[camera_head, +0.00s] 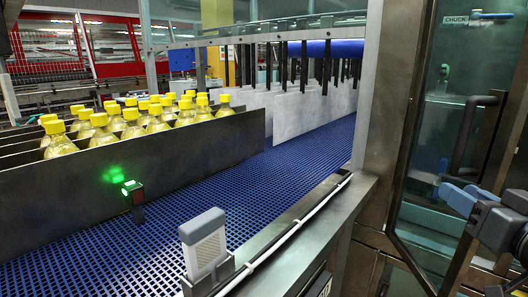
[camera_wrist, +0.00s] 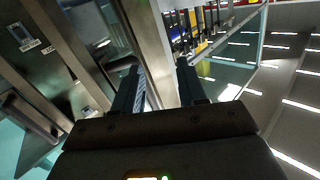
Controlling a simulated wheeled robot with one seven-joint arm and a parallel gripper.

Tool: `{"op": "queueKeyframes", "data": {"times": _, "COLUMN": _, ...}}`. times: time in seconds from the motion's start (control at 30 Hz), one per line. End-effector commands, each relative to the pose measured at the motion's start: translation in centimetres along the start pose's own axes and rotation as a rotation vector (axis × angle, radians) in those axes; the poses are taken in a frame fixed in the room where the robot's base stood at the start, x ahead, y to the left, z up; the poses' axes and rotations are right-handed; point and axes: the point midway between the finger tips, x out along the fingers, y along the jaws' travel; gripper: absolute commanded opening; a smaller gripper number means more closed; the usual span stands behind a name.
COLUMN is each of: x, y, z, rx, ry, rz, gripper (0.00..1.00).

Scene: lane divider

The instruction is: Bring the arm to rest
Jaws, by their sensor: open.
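My gripper (camera_wrist: 158,82) shows in the wrist view with its two dark fingers apart and nothing between them. In the head view, blue and dark parts of my arm (camera_head: 490,212) show at the right edge, in front of the glass door; most of the arm is out of view. No object is held.
A blue mesh conveyor (camera_head: 225,205) runs through the middle. Yellow-capped bottles (camera_head: 130,122) stand in lanes behind a dark divider (camera_head: 190,150). White panels (camera_head: 310,108) hang farther back. A steel-framed glass door (camera_head: 435,150) stands close to my arm. A grey sensor block (camera_head: 203,240) sits on the near rail.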

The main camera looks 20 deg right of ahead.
Motion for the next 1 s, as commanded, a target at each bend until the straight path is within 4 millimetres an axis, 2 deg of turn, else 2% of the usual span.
{"op": "queueKeyframes", "data": {"times": 0.03, "x": -0.5, "y": -0.9, "z": 2.2, "rx": 0.017, "ry": -0.021, "rz": -0.001, "gripper": 0.41}}
{"op": "queueKeyframes", "data": {"times": 0.2, "x": -2.9, "y": -3.4, "z": 7.8, "rx": 0.048, "ry": -0.058, "rz": 0.005, "gripper": 0.41}}
{"op": "queueKeyframes", "data": {"times": 0.37, "x": -6.2, "y": -5.6, "z": 12.4, "rx": 0.054, "ry": -0.095, "rz": 0.003, "gripper": 0.41}}
{"op": "queueKeyframes", "data": {"times": 0.5, "x": -9.8, "y": -7.2, "z": 15.9, "rx": 0.041, "ry": -0.128, "rz": -0.006, "gripper": 0.41}}
{"op": "queueKeyframes", "data": {"times": 0.73, "x": -16.8, "y": -9.3, "z": 20.0, "rx": -0.008, "ry": -0.178, "rz": -0.047, "gripper": 0.41}}
{"op": "queueKeyframes", "data": {"times": 1.0, "x": -25.7, "y": -10.6, "z": 22.2, "rx": -0.091, "ry": -0.225, "rz": -0.142, "gripper": 0.41}}
